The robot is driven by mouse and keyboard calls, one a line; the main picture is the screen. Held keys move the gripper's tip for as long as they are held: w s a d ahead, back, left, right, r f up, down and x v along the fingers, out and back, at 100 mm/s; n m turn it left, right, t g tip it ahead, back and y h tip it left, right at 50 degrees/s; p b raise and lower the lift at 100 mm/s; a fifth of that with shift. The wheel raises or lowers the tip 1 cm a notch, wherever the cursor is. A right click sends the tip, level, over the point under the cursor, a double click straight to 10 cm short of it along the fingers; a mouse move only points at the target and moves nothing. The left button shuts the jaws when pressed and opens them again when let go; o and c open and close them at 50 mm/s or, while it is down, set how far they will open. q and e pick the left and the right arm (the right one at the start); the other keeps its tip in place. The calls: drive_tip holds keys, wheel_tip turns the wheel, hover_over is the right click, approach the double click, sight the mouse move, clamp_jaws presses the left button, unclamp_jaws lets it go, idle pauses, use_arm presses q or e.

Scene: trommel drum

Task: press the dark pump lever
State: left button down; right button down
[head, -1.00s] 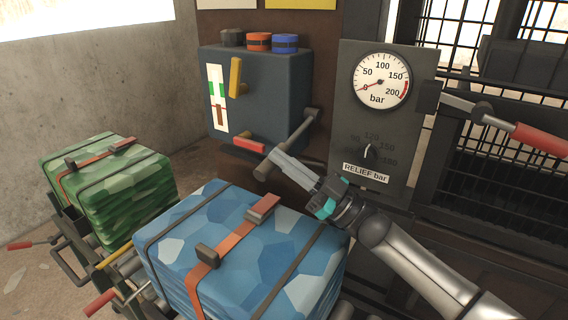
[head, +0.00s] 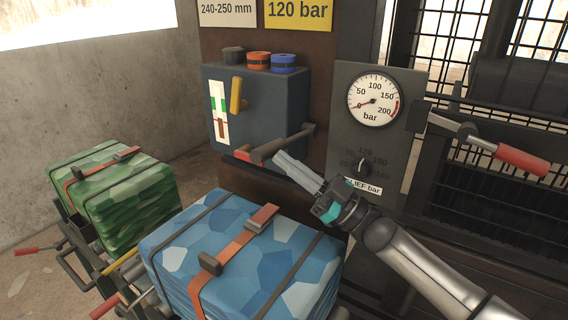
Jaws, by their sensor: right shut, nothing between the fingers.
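The dark pump lever (head: 285,144) is at the lower right of the dark blue-grey pump box (head: 262,105) in the head view. My left gripper is not in view.
A relief dial (head: 361,168) is below the gauge. A red-handled lever (head: 521,159) sticks out at the right. Strapped blue sacks (head: 239,250) are in front of the pump, with green sacks (head: 120,195) at the left. A yellow lever (head: 236,95) is on the box.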

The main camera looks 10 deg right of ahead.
drive_tip(key=b+v, duration=0.1)
drive_tip(key=v, duration=0.8)
drive_tip(key=shift+f, duration=0.2)
drive_tip(key=shift+w+a, duration=0.1)
drive_tip(key=shift+a, duration=0.05)
idle(0.7)
wheel_tip(320, 180, up, 11)
drive_tip(key=d+m+t+h+p, duration=0.1)
drive_tip(key=m+t+h+p, duration=0.4)
drive_tip(key=m, duration=0.8)
drive_tip(key=shift+w+t+h, duration=0.3)
drive_tip(key=shift+t+h, duration=0.2)
drive_tip(key=shift+h, duration=0.6)
